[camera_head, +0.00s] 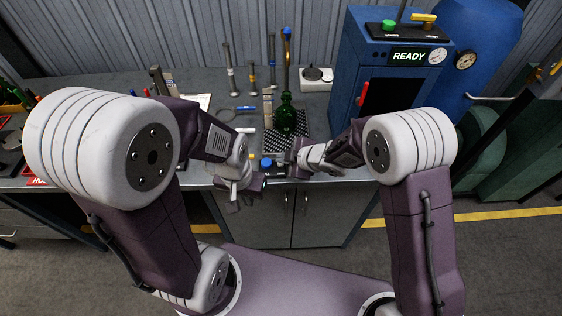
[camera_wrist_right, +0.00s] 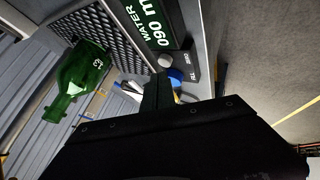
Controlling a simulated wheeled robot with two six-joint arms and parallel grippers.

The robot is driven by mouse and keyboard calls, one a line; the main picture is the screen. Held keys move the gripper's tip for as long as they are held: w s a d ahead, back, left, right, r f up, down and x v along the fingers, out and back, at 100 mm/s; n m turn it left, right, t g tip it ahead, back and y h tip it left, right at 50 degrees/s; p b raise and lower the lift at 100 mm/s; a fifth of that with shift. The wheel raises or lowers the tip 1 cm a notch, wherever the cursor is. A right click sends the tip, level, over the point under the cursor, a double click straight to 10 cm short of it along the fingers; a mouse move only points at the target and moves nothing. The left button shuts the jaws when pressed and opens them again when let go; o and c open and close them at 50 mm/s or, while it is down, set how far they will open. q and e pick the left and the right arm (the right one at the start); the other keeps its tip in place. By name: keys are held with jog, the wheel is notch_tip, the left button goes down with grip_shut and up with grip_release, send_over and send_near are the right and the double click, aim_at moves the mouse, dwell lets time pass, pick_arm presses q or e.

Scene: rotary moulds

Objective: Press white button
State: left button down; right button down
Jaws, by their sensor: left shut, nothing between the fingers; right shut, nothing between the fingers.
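In the right wrist view a small dark panel (camera_wrist_right: 196,62) carries a round white button (camera_wrist_right: 166,60) beside a blue button (camera_wrist_right: 176,75). My right gripper (camera_wrist_right: 160,78) is shut and empty, its tip close to the white button; I cannot tell whether they touch. In the head view the blue button (camera_head: 267,162) shows at the bench's front edge, and I cannot make out the white one there. My right gripper (camera_head: 289,158) is just right of it. My left gripper (camera_head: 264,183) is shut and empty, below the blue button.
A green bottle (camera_head: 286,116) stands on a dark perforated mat (camera_head: 299,143) behind the grippers; it also shows in the right wrist view (camera_wrist_right: 84,78). A display (camera_wrist_right: 160,28) reads "WATER 090 m", partly cut off. A blue machine (camera_head: 350,70) showing "READY" stands at back right.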

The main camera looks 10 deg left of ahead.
aim_at(283, 169)
dwell(0.3)
jog(key=shift+f+b, duration=0.35)
jog(key=shift+f, duration=0.1)
jog(key=shift+f, duration=0.3)
dwell(0.4)
jog(key=shift+r+p, duration=0.5)
jog(key=shift+r, duration=0.25)
notch_tip(283, 169, up, 6)
jog(key=p, duration=0.6)
